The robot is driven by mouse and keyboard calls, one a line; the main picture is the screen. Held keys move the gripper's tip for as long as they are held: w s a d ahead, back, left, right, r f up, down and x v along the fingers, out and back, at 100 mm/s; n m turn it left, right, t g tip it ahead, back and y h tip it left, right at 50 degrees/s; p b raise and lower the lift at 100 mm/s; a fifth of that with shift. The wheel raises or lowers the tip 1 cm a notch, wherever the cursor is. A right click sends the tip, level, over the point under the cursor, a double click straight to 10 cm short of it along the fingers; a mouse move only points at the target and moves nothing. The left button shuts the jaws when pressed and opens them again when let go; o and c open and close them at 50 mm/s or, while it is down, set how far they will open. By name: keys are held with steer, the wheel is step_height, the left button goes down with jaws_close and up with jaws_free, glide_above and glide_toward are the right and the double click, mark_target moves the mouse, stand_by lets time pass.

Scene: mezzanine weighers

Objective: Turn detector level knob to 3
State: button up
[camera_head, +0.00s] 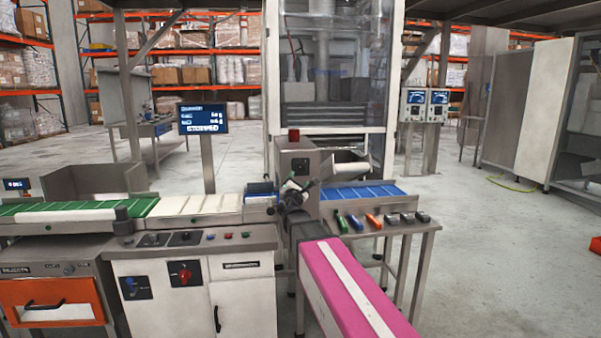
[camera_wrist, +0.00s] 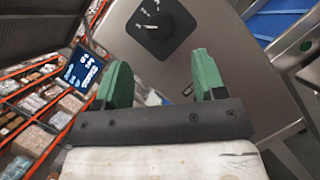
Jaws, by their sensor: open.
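The detector level knob (camera_wrist: 156,27) is a round black knob with a white pointer line on a black plate with white scale marks, on a grey metal face in the wrist view. The pointer lies toward the scale marks on the left; the numbers are too small to read. In the head view the plate (camera_head: 300,166) is on the front of the grey detector housing (camera_head: 328,160). My gripper (camera_wrist: 160,76) is open and empty, its two green fingertips apart and short of the knob. In the head view my gripper (camera_head: 297,187) is just in front of the housing, partly hidden by my wrist.
A cabinet (camera_head: 238,300) with switches stands at the front left. Open floor (camera_head: 500,250) is at the right.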

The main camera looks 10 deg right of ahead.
mark_target(301, 169)
steer(key=x, duration=0.7)
steer(key=shift+w+r, duration=0.1)
steer(key=shift+w, duration=0.15)
steer(key=c, duration=0.9)
